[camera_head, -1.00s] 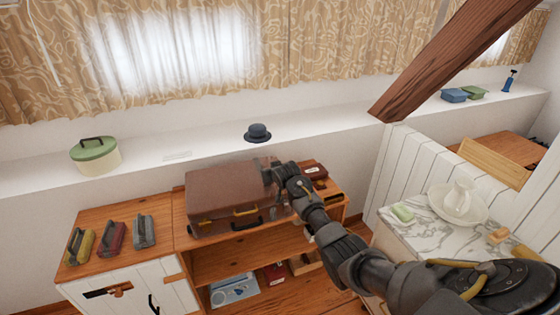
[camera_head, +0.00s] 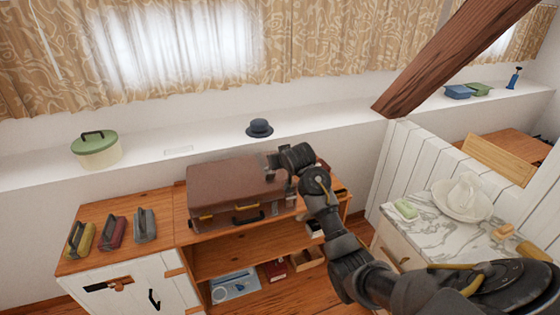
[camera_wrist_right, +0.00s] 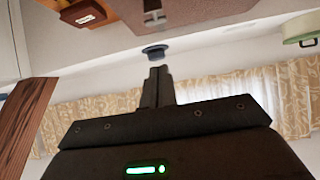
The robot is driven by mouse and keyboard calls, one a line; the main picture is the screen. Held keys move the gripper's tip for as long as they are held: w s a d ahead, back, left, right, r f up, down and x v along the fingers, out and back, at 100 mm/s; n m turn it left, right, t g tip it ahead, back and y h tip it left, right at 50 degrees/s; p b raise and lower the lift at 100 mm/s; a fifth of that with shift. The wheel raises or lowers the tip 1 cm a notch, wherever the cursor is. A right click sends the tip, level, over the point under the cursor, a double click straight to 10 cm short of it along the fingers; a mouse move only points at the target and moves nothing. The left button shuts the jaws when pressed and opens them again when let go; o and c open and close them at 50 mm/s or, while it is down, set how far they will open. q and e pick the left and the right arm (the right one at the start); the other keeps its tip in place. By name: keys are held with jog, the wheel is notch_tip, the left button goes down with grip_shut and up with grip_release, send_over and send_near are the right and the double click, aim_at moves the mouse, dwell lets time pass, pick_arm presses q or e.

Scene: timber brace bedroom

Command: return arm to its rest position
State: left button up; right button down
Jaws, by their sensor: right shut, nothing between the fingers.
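My right arm comes in from the right in the head view. Its gripper (camera_head: 268,163) is over the right part of the brown suitcase (camera_head: 225,187), which lies on the wooden shelf unit. In the right wrist view the two fingers (camera_wrist_right: 158,72) are together with nothing between them. They point toward the dark blue hat (camera_wrist_right: 155,51) on the ledge, apart from it. I cannot tell from the head view how far the gripper is above the suitcase. My left gripper is not in view.
The shelf unit (camera_head: 212,240) stands below the arm. A white ledge (camera_head: 215,140) with a green-lidded pot (camera_head: 97,153) runs behind it. A slanted timber brace (camera_head: 450,58) is at the right. A marble-topped stand (camera_head: 432,218) with a bowl and soap is near my arm.

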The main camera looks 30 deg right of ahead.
jog(key=shift+r, duration=0.1)
